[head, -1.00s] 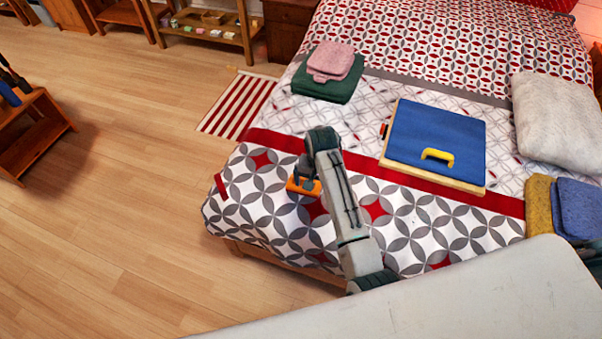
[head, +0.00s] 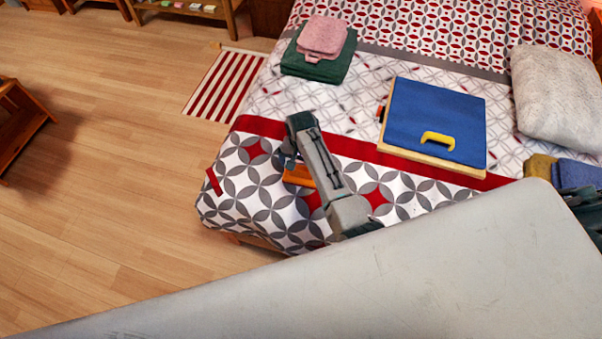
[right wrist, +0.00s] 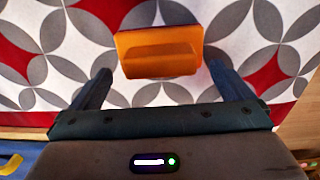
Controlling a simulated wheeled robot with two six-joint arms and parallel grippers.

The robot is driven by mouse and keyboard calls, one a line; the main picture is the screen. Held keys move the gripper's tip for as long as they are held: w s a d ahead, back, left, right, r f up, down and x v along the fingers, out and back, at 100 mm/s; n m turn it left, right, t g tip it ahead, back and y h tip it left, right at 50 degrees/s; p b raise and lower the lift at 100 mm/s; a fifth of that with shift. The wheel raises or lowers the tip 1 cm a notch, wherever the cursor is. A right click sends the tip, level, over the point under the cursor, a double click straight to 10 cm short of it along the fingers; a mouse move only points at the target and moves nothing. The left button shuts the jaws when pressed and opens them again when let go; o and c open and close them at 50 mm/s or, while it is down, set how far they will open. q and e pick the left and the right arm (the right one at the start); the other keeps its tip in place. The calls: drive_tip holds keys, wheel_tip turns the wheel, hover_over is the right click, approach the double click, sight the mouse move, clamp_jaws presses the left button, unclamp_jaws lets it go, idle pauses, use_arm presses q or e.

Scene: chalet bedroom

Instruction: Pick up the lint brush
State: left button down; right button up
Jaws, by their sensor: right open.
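An orange block-like piece, which looks like the lint brush (head: 299,175), lies on the patterned bedspread near the foot of the bed. My right arm partly covers it in the head view. In the right wrist view the orange brush (right wrist: 158,52) shows whole, with a raised ridge across it. My right gripper (head: 292,168) is over it, open and empty. In the right wrist view the two dark fingers (right wrist: 160,80) stand apart, one on each side of the brush's near edge, and do not visibly touch it.
A blue board (head: 434,112) with a yellow handle (head: 437,141) lies to the right on the bed (head: 450,198). Folded pink (head: 322,38) and green (head: 318,66) cloths lie behind. A grey pillow (head: 557,98) and folded towels (head: 577,173) are at right. Wooden floor lies left.

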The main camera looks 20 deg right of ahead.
sight(301, 168)
drive_tip(key=shift+f, duration=1.65)
drive_tip(key=shift+r, duration=0.1)
drive_tip(key=c, duration=1.1)
drive_tip(key=shift+o, duration=0.2)
drive_tip(key=shift+r+p, duration=0.45)
drive_tip(key=shift+p, duration=0.2)
wheel_tip(301, 168, up, 3)
drive_tip(key=p, duration=0.3)
drive_tip(key=s+a+r+p, duration=0.1)
drive_tip(key=s+p, duration=0.7)
drive_tip(key=s, duration=0.8)
drive_tip(key=shift+a+p, duration=0.4)
drive_tip(key=shift+a, duration=0.35)
